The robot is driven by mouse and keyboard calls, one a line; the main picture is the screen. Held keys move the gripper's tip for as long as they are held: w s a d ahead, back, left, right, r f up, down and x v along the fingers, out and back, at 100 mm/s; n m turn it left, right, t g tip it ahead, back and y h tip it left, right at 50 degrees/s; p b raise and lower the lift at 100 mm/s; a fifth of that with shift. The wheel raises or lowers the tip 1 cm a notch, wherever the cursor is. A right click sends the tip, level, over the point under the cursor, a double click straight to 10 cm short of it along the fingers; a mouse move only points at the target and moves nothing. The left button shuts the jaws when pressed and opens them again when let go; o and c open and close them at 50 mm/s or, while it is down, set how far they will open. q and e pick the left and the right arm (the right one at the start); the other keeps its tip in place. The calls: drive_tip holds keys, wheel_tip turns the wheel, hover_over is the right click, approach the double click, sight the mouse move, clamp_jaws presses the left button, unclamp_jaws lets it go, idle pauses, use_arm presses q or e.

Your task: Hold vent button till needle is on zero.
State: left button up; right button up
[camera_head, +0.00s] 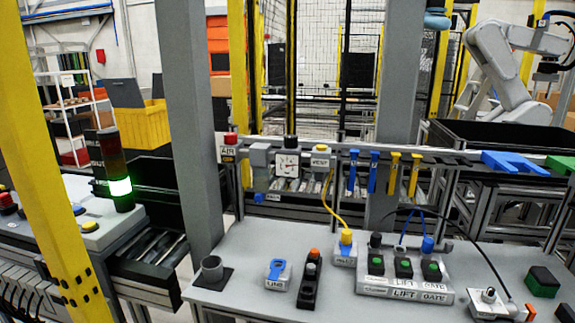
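A box labelled VENT (320,159) is mounted on the rail behind the table. The surface and position of its button are too small to make out clearly. To its left is a square white gauge (287,164) with a dark needle. The needle's exact reading is too small to tell. A black knob (290,141) sits just above the gauge. Neither of my grippers shows in the head view, and nothing is seen touching the VENT box.
A red-topped AIR unit (230,147) is left on the rail; blue (353,170) and yellow (394,172) pieces hang at right. A yellow cable (327,195) runs from near VENT to a yellow plug (346,237). The grey table (240,300) holds a LIFT/GATE button box (404,287). A grey post (192,120) stands left.

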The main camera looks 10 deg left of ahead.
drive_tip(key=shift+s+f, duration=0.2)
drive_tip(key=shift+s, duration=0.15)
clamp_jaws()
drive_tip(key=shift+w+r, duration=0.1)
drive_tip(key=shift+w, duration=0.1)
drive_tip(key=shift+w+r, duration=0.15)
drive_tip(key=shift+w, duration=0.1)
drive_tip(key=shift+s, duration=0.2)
